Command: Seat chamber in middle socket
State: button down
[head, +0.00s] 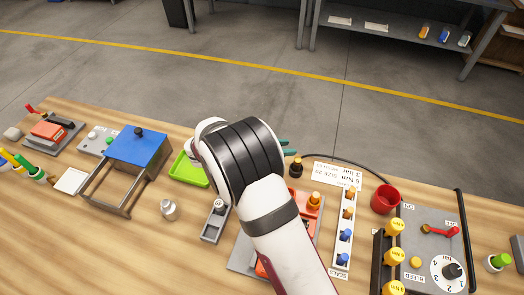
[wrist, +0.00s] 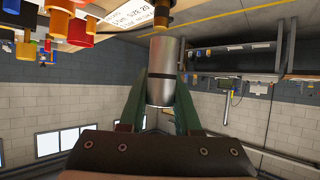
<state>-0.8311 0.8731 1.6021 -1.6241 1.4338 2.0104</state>
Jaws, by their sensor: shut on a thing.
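My gripper (wrist: 160,105) has two green fingers shut on a silver metal cylinder, which looks like the chamber (wrist: 163,65). In the wrist view its far end lies close to a dark and amber fitting (wrist: 161,15); I cannot tell whether they touch. An orange-red fixture (head: 313,208) on a grey plate (head: 238,263) is partly hidden under my arm. I cannot make out the middle socket.
Right of my arm stand a white strip of seals (head: 344,240), a red cup (head: 385,198) and a grey dial panel (head: 430,235). To the left are a green tray (head: 187,170), a blue-topped stand (head: 138,148), a small metal piece (head: 168,209) and a grey holder (head: 212,228). The front-left wood is clear.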

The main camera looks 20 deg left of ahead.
jog(key=s+d+r, duration=0.2)
jog(key=s+d, duration=0.2)
jog(key=d, duration=0.4)
jog(key=s+d+r, duration=0.3)
jog(key=s+d, duration=0.1)
jog(key=d, duration=0.4)
jog(key=a+f, duration=0.2)
jog(key=a, duration=0.1)
jog(key=w+a+f, duration=0.1)
jog(key=a+f, duration=0.1)
jog(key=a, duration=0.1)
jog(key=a+f, duration=0.2)
jog(key=a, duration=0.1)
jog(key=shift+w+a+f, duration=0.3)
jog(key=shift+w+a, duration=0.1)
notch_tip(320, 180, down, 4)
jog(key=shift+a+f, duration=0.1)
jog(key=shift+a, duration=0.05)
jog(key=shift+f, duration=0.1)
jog(key=c, duration=0.6)
grip_release()
